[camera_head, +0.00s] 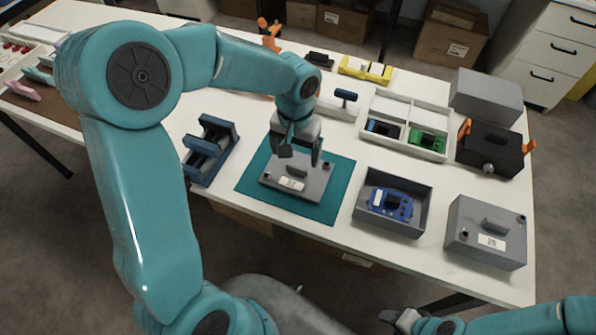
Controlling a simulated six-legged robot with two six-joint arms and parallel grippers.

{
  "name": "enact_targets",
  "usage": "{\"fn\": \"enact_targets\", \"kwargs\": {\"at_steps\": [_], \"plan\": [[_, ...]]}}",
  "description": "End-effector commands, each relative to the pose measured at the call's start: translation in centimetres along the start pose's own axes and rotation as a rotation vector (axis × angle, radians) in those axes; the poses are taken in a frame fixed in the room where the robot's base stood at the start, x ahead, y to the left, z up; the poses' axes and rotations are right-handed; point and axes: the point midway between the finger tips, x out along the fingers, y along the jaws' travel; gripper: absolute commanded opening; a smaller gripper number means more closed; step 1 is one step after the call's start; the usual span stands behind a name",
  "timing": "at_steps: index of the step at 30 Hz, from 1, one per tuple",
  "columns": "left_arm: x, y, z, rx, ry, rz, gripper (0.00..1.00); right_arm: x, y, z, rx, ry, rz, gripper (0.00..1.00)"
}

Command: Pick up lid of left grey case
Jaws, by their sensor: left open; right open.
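A flat grey lid (276,183) with a raised handle and a white label lies on the teal mat (325,208). My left gripper (301,155) is directly above the lid's handle, fingers pointing down, open. The gripper partly hides the lid's back part, and I cannot tell whether the fingers touch the handle. To the right of the mat stands an open grey case (376,221) with a blue device (390,203) inside. A second grey case (470,247), closed with a handled lid, stands further right. My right gripper (392,318) is open and empty at the bottom edge, away from the table.
A blue rack (208,150) stands left of the mat. Behind are a white divided tray (405,125), a black case with orange clips (490,148), a plain grey box (487,97) and a yellow tool (365,69). Narrow white tabletop strips separate them.

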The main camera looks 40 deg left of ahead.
Motion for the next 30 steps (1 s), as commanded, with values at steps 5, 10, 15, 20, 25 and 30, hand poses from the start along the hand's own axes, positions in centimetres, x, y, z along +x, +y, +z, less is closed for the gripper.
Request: {"fn": "enact_targets", "kwargs": {"at_steps": [5,10,15,20,25,30], "plan": [[1.4,0.1,-0.1,0.0,-0.002,-0.001,0.89,0.0,0.0,0.0,0.0,0.0,0.0,0.5],[4.2,0.3,-0.2,0.001,-0.004,0.0,0.89,-0.2,-0.1,0.0,0.0,0.0,0.0,0.5],[5.9,0.3,-0.4,-0.001,-0.001,0.0,0.89,-0.1,0.0,0.0,0.0,0.0,0.0,0.5],[6.0,0.3,-0.4,-0.001,0.002,0.001,0.89,-0.1,0.0,0.0,0.0,0.0,0.0,0.5],[5.9,0.3,-0.4,-0.001,0.001,0.0,0.57,-0.1,0.0,0.0,0.0,0.0,0.0,0.5],[5.9,0.3,-0.4,0.0,0.001,0.0,0.25,-0.1,0.0,0.0,0.0,0.0,0.0,0.5]]}}
